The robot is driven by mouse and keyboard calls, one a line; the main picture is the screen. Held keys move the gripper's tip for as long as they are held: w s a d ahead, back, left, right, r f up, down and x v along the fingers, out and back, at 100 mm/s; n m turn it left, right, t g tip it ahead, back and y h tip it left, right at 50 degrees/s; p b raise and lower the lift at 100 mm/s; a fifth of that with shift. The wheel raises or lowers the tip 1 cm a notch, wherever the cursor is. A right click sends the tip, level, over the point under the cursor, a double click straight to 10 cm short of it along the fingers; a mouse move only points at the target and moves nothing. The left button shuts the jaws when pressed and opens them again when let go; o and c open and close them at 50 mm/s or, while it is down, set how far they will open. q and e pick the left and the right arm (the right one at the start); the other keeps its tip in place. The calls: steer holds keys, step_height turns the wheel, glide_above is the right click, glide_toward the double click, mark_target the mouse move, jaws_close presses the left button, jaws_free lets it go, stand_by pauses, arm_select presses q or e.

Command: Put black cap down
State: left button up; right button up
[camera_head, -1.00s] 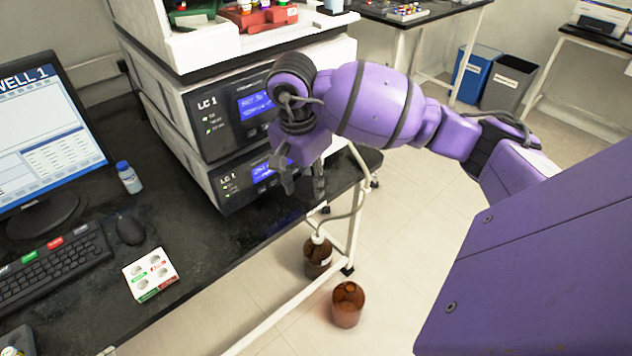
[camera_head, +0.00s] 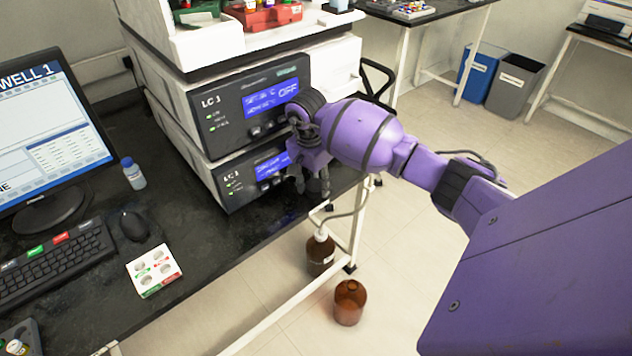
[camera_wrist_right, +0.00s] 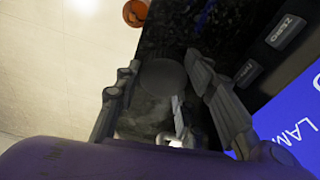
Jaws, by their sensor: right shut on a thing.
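The black cap (camera_wrist_right: 163,75) shows in the right wrist view as a dark grey disc between the fingertips. In that view my right gripper (camera_wrist_right: 165,82) is shut on it, with a finger on each side. In the head view my right gripper (camera_head: 313,183) points down over the right end of the black bench (camera_head: 215,240), close in front of the lower LC 1 unit (camera_head: 245,180). The cap cannot be made out in the head view. Whether it touches the bench top is unclear. My left gripper is not in view.
An open brown bottle (camera_head: 348,305) stands on the floor, beside another brown bottle (camera_head: 320,255) with a white top and tube. The bench between rack and units is clear.

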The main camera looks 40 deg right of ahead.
mark_target(312, 189)
steer(key=shift+r, duration=0.1)
steer(key=o, duration=0.6)
steer(key=shift+f, duration=0.2)
step_height(312, 189, up, 12)
steer(key=a, duration=0.1)
steer(key=shift+s+a+r, duration=0.15)
steer(key=shift+a, duration=0.1)
